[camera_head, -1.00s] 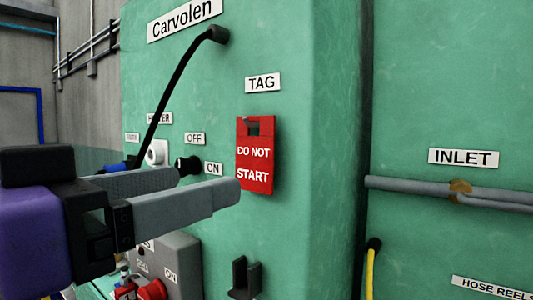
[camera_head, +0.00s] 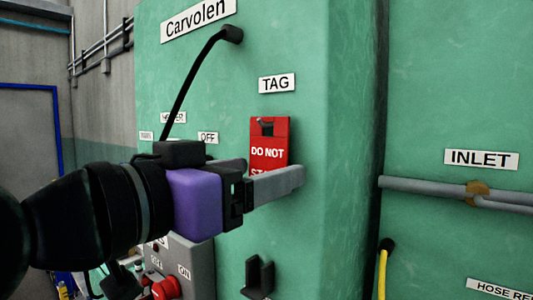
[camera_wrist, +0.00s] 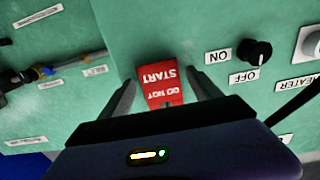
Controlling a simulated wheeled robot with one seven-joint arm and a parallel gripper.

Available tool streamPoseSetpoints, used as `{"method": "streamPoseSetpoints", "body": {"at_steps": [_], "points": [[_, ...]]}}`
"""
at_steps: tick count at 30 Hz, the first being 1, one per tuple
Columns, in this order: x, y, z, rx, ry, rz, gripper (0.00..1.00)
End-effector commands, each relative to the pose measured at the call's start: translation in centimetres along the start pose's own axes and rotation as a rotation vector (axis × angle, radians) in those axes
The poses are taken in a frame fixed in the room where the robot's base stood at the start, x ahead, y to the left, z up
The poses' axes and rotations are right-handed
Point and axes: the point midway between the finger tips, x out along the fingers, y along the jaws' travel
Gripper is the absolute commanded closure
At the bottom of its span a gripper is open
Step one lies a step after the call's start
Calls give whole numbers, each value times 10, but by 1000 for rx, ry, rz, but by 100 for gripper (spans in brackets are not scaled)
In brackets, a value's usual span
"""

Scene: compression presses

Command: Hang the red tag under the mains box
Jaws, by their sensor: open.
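The red tag (camera_head: 268,142), printed DO NOT START, hangs flat against the green machine face below the TAG label, on a small hook through its top slot. It also shows in the wrist view (camera_wrist: 161,84), upside down between my fingers. My gripper (camera_head: 270,174) is open, its near finger covering the tag's lower part in the head view. In the wrist view my gripper (camera_wrist: 160,98) has one finger on each side of the tag, apart from it. The mains box (camera_head: 200,258) is grey, low on the machine, partly hidden behind my gripper.
A red knob (camera_head: 166,288) is on the mains box. A black bracket (camera_head: 258,277) sticks out of the panel below the tag. A black cable (camera_head: 190,80) arches above my gripper. A grey pipe (camera_head: 425,188) runs at the right. A black knob (camera_wrist: 255,52) shows in the wrist view.

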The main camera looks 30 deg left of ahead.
Motion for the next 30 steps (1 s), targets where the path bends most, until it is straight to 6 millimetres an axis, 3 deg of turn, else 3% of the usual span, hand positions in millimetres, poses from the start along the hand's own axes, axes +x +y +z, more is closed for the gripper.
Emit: {"method": "streamPoseSetpoints", "body": {"at_steps": [5,12,30], "points": [[0,0,0,0,0,0,27],[0,0,0,0,0,0,69],[0,0,-8,0,0,1,69]]}}
